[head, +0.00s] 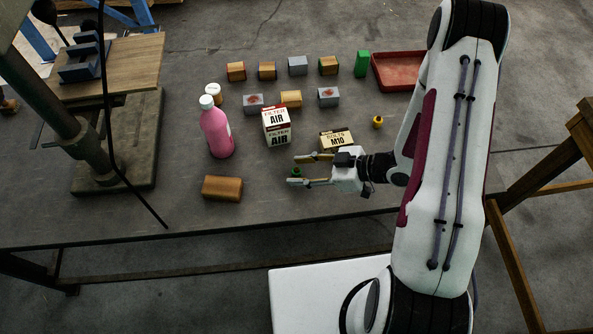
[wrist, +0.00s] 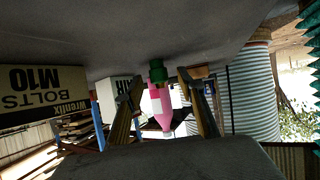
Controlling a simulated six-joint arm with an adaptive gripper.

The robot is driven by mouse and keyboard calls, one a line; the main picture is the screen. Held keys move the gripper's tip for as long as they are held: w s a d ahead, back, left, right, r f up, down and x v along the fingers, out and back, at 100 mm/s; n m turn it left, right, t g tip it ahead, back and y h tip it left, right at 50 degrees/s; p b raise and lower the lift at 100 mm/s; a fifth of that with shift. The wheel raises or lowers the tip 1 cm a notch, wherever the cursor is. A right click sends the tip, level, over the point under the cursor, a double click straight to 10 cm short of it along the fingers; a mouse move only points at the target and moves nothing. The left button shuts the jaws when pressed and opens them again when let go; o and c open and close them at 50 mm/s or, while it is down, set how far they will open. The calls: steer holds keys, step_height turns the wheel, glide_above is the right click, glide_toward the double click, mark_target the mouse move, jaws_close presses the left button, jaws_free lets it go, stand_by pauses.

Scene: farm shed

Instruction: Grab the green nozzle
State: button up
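The small green nozzle (head: 296,173) stands on the dark table, near the front. My gripper (head: 297,169) reaches in low from the right, its two fingers open and pointing left. In the head view the nozzle shows between the fingertips, nearer the front finger. In the wrist view, which is upside down, the green nozzle (wrist: 157,72) hangs from the tabletop at the picture's top, in the gap between the open fingers (wrist: 156,80). I see clear space on both sides of it and no finger touching it. Its exact depth between the tips is hard to tell.
Behind the gripper stand the Bolts M10 box (head: 337,139), the Filter Air box (head: 276,128) and a pink bottle (head: 216,132). A brown block (head: 222,188) lies left. A small yellow piece (head: 377,121), several blocks and a red tray (head: 399,70) are farther back.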

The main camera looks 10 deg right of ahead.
steer(key=shift+c, duration=0.4)
steer(key=c, duration=0.9)
steer(key=shift+r, duration=0.15)
step_height(320, 180, up, 10)
stand_by(0.4)
stand_by(0.5)
